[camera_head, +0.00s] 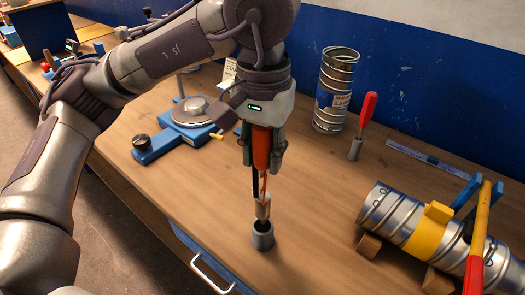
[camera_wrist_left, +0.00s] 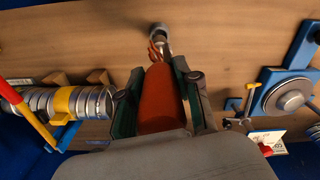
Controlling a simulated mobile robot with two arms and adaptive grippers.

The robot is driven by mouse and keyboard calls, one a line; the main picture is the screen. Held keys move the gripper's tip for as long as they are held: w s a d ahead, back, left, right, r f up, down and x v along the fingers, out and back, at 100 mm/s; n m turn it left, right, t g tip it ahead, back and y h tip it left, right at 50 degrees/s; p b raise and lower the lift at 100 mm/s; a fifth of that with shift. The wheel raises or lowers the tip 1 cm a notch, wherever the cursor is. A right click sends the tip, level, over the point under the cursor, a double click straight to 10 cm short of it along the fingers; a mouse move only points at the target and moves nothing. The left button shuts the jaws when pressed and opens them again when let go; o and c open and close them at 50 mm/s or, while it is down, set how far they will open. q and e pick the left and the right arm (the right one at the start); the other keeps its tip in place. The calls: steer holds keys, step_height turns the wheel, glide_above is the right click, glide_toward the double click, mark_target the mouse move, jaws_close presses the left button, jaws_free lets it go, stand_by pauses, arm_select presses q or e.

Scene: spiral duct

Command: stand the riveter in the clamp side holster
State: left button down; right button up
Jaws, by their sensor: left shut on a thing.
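The riveter (camera_head: 261,150) has orange-red handles and a slim metal nose, and it hangs nose down from my left gripper (camera_head: 263,158). The left gripper is shut on its handles; in the left wrist view the orange handle (camera_wrist_left: 158,100) sits between the two fingers. A grey cup-shaped holster (camera_head: 262,241) stands on the bench directly below the nose, near the front edge. The nose tip is at or just above the dark mouth; I cannot tell if it has entered. A second grey holster (camera_head: 354,151) farther back holds a red-handled tool (camera_head: 367,112). My right gripper is out of view.
A silver spiral duct (camera_head: 392,212) with a yellow band lies on wooden blocks at right, with a red-and-yellow clamp handle (camera_head: 480,235). An upright duct (camera_head: 335,90) stands at the back. A blue-based fixture (camera_head: 160,146) is behind left. Bare bench surrounds the near holster.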

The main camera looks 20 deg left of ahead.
mark_target(263, 128)
arm_select(q)
steer(key=shift+f+b, duration=0.5)
steer(key=shift+b, duration=0.1)
stand_by(0.5)
steer(key=shift+f+b, duration=2.75)
steer(key=shift+f, duration=0.3)
steer(key=c, duration=0.7)
jaws_free()
step_height(263, 128, up, 12)
steer(key=shift+r, duration=0.1)
